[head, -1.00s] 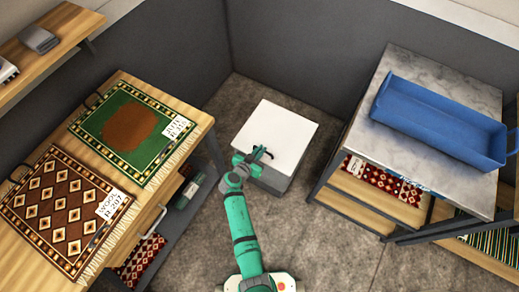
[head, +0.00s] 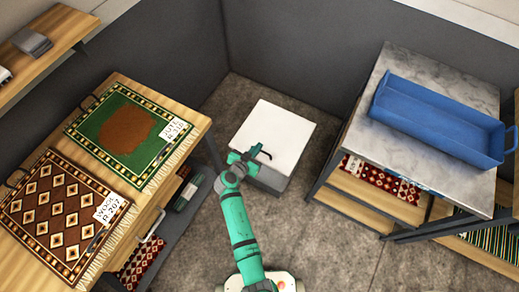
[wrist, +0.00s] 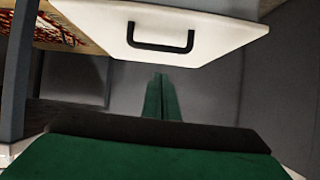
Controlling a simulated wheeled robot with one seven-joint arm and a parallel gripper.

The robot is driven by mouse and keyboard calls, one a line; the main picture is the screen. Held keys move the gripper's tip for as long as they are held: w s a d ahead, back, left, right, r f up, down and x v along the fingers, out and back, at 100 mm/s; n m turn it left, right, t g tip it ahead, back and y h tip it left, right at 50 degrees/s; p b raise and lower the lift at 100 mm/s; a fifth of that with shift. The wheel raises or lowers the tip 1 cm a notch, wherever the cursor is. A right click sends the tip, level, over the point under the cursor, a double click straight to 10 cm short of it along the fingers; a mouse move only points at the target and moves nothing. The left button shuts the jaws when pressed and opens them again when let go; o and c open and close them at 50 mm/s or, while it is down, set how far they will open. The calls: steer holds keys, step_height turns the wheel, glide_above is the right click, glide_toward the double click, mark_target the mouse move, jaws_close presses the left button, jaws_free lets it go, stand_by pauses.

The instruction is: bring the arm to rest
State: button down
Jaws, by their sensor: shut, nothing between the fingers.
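My arm is green and rises from the bottom middle of the head view. My gripper (head: 258,153) is at its end, in front of the white-topped box (head: 275,133) as seen in the head view. In the wrist view my gripper (wrist: 162,98) shows as two green fingers close together, with nothing between them. A white drawer front with a black handle (wrist: 160,40) is beyond the fingers in the wrist view, apart from them.
A wooden table (head: 190,110) at left bears a green rug (head: 100,130) and a brown diamond rug (head: 50,215). A marble-topped table (head: 455,88) at right bears a blue tray (head: 440,120).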

steer(key=s+a+f, duration=0.1)
steer(key=s+a, duration=0.3)
steer(key=s, duration=0.3)
steer(key=shift+s+a, duration=0.2)
steer(key=shift+s, duration=0.1)
steer(key=shift+f, duration=0.1)
